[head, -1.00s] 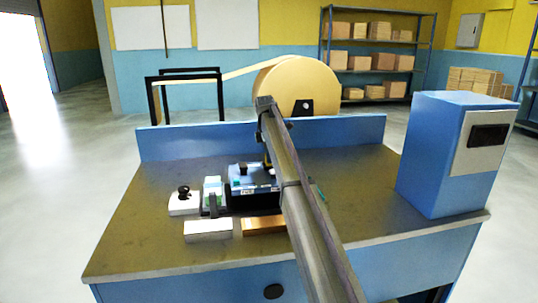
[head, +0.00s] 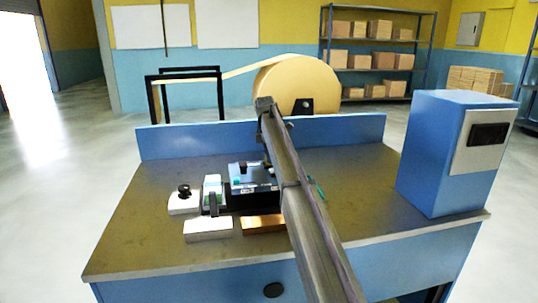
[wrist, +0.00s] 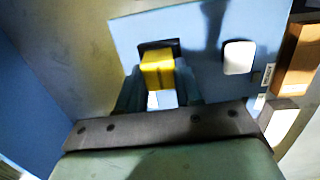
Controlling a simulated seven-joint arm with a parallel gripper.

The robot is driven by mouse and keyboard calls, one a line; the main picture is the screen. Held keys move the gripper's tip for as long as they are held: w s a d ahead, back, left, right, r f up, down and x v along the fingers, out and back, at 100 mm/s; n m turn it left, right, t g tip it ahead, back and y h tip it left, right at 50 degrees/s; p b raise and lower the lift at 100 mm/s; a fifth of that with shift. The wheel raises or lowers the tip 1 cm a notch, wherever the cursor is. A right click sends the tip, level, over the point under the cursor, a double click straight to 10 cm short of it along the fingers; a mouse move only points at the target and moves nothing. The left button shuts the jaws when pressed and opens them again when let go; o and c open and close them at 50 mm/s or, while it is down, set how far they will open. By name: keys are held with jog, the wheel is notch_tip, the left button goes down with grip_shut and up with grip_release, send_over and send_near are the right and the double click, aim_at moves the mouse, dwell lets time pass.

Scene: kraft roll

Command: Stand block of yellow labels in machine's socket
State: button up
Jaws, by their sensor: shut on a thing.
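The yellow label block (wrist: 158,68) is between the fingers of my gripper (wrist: 158,90) in the wrist view. My gripper is shut on it. The block is at a dark rectangular socket (wrist: 146,45) in the blue top plate of the machine (wrist: 212,20). The socket's dark edge shows behind and left of the block. How far the block is inside cannot be told. In the head view the machine (head: 252,176) stands mid-bench, and my arm hides most of the gripper and block.
A white pale square (wrist: 239,57) lies on the plate to the right. In the head view, a copper-coloured block (head: 262,223), a white block (head: 208,229) and small devices (head: 184,200) stand close by. A blue cabinet (head: 445,155) stands right. The bench's left is clear.

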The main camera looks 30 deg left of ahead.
jog(key=shift+f, duration=0.2)
jog(key=o, duration=1.2)
jog(key=shift+r, duration=0.1)
